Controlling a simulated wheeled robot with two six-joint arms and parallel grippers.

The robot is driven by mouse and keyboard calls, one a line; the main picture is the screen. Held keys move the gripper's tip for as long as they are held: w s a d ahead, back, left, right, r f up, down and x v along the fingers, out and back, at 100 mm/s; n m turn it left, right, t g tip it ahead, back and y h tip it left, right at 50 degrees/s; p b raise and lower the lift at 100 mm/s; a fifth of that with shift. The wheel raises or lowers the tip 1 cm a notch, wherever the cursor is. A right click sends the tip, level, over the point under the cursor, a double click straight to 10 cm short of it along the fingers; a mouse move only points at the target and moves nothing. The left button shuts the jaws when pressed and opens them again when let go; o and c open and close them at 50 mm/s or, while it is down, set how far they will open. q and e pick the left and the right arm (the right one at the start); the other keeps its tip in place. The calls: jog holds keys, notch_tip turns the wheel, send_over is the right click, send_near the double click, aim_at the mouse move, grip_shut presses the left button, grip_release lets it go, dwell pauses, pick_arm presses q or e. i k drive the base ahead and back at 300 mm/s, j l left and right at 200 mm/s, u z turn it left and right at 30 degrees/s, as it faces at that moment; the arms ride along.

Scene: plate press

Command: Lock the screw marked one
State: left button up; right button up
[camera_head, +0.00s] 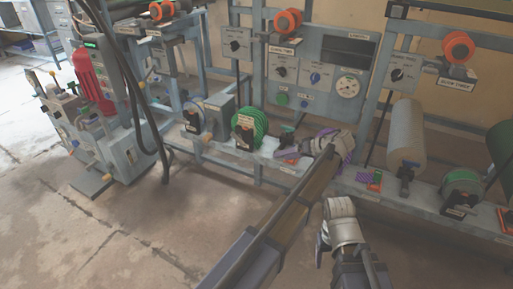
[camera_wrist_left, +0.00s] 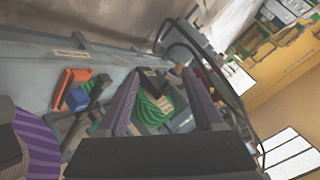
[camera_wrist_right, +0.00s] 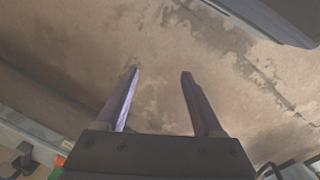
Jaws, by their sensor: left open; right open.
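Three orange-red screw knobs stand along the frame in the head view: one at the upper left (camera_head: 162,10), one at the upper middle (camera_head: 287,20) and one at the upper right (camera_head: 457,47). The right one's plate (camera_head: 457,83) seems to read screw three. The left one's plate (camera_head: 146,29) is too small to read. My left gripper (camera_wrist_left: 160,73) is open and empty, pointing toward a green ribbed drum (camera_head: 249,130), which shows behind its fingers in the left wrist view (camera_wrist_left: 152,105). My right gripper (camera_wrist_right: 160,73) is open and empty above bare floor.
A control panel (camera_head: 318,72) with a gauge stands at the back middle. A grey roller (camera_head: 405,138) stands at the right. A red cylinder (camera_head: 92,80) and a black hose (camera_head: 148,110) are at the left. The floor (camera_head: 110,235) in front is clear.

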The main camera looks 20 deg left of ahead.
aim_at(238, 137)
jog(key=j+z, duration=0.25)
jog(key=j, duration=0.35)
jog(key=i+j+z, duration=0.1)
jog(key=j+z, duration=0.15)
jog(key=j, duration=0.35)
jog(key=j+z, duration=0.25)
jog(key=j, duration=0.3)
jog(key=k+j+z, duration=0.25)
jog(key=j, duration=0.35)
jog(key=j+z, duration=0.25)
jog(key=j, duration=0.35)
jog(key=k+j+z, duration=0.25)
jog(key=j, duration=0.25)
jog(key=k+j+z, duration=0.25)
jog(key=j, duration=0.25)
jog(key=k+j+z, duration=0.25)
jog(key=j, duration=0.25)
jog(key=i, duration=0.05)
